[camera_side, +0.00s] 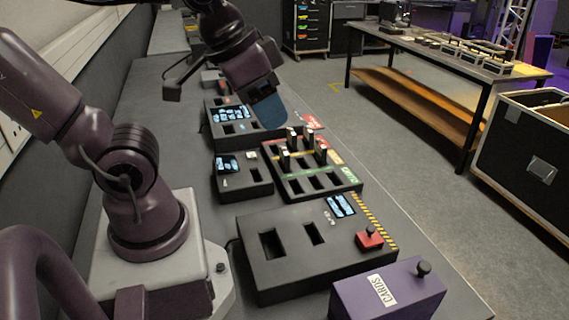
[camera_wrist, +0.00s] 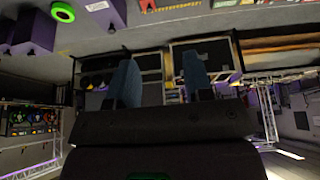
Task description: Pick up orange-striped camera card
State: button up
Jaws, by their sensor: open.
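My gripper (camera_side: 268,112) hangs above the far part of the bench, its blue finger just behind and above the slotted card tray. In the wrist view my gripper (camera_wrist: 160,80) has its two blue fingers spread, with nothing between them. Several small upright cards with black and white faces (camera_side: 308,140) stand in the slots of the black tray (camera_side: 315,184), which has green and yellow label strips. I cannot make out an orange stripe on any card, so I cannot tell which is the orange-striped camera card.
A black console (camera_side: 290,275) with two slots, a red switch (camera_side: 369,238) and hazard tape stands nearer the camera. A purple box labelled CARDS (camera_side: 388,293) is at the front. Smaller black units with screens (camera_side: 242,178) stand left of the tray.

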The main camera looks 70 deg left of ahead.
jog(key=w+a+f+n+g, duration=0.2)
jog(key=w+a+f+g, duration=0.1)
jog(key=w+a+f, duration=0.15)
jog(key=n+g+y, duration=0.2)
jog(key=n+y, duration=0.3)
jog(key=n, duration=1.1)
send_near(285, 151)
jog(key=shift+h, duration=0.3)
jog(key=x, duration=0.5)
jog(key=shift+s+f, duration=0.1)
jog(key=shift+s, duration=0.1)
jog(key=shift+a+x, duration=0.2)
jog(key=shift+x, duration=1.15)
jog(key=shift+a+x, duration=0.2)
jog(key=shift+x, duration=1.15)
jog(key=shift+w+r, duration=0.2)
jog(key=shift+r, duration=0.05)
grip_shut()
